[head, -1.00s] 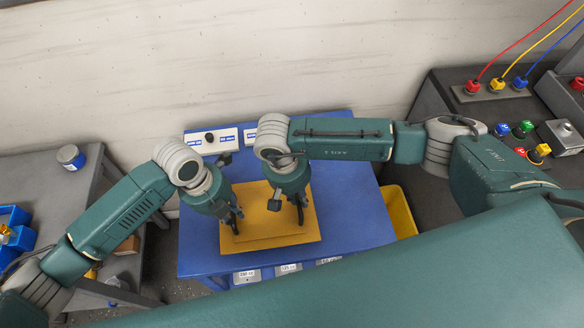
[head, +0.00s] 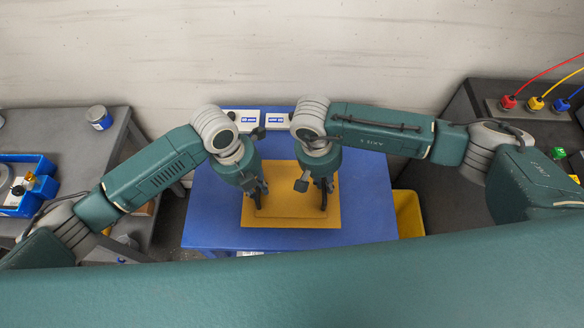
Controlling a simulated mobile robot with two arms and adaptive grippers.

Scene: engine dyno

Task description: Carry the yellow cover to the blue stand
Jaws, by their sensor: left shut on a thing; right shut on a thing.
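The yellow cover (head: 291,214) is a flat orange-yellow plate with a raised middle. It shows over the top of the blue stand (head: 215,222); I cannot tell whether it rests on the stand or hangs just above it. My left gripper (head: 259,196) is shut on the cover at its left part. My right gripper (head: 324,194) is shut on the cover at its right part. The fingers and arms hide some of the cover's middle and back.
A yellow bin (head: 409,213) stands right of the stand. A grey bench at left holds a jar (head: 99,117) and a blue tray (head: 42,172). At right, a dark bench carries coloured plugs (head: 535,103) with cables. Switch panels (head: 245,120) sit at the stand's back.

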